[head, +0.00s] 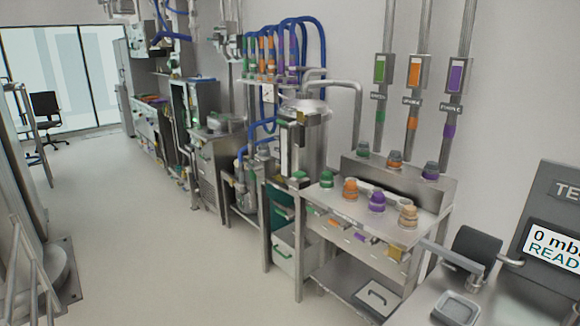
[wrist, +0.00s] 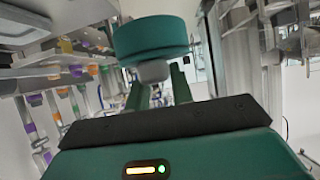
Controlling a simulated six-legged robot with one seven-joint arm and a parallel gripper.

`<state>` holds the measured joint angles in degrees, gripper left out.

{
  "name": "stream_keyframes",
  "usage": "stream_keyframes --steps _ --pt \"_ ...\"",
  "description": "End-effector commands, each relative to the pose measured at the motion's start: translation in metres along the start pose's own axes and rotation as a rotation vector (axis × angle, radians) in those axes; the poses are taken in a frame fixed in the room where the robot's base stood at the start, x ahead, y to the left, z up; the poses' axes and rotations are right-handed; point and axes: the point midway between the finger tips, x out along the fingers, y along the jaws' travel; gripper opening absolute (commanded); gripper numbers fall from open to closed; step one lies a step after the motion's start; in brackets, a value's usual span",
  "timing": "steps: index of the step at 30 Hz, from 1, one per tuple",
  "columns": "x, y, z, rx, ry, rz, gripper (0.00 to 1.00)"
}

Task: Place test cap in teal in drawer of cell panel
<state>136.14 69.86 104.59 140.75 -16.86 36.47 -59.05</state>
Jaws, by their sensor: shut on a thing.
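My gripper (wrist: 160,88) shows in the wrist view, its two teal fingers shut on a teal cap (wrist: 150,36). The cap is a short round cylinder with a grey knob on the side towards the fingers, clear of any surface I can see. In the head view I cannot make out my gripper or the held cap for sure. A narrow bench (head: 385,222) at the right has small fronts with coloured handles (head: 345,235) under its top. A white drawer front (head: 284,252) with a green handle stands left of it, below a teal surface. I cannot tell which is the cell panel's drawer.
Green (head: 327,179), orange (head: 350,188), purple (head: 377,201) and tan-orange (head: 408,215) caps stand along the bench's front edge. More sit on the raised ledge behind. A test station (head: 555,240) is at the right. The floor (head: 170,250) at left is clear.

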Motion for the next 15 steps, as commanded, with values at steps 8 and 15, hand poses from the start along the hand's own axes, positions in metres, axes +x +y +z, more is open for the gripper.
stream_keyframes --steps 8,15 --pt "0.072 0.006 0.004 0.015 -0.006 0.028 0.00" --pt "0.138 0.004 0.017 0.044 -0.006 0.082 0.00"
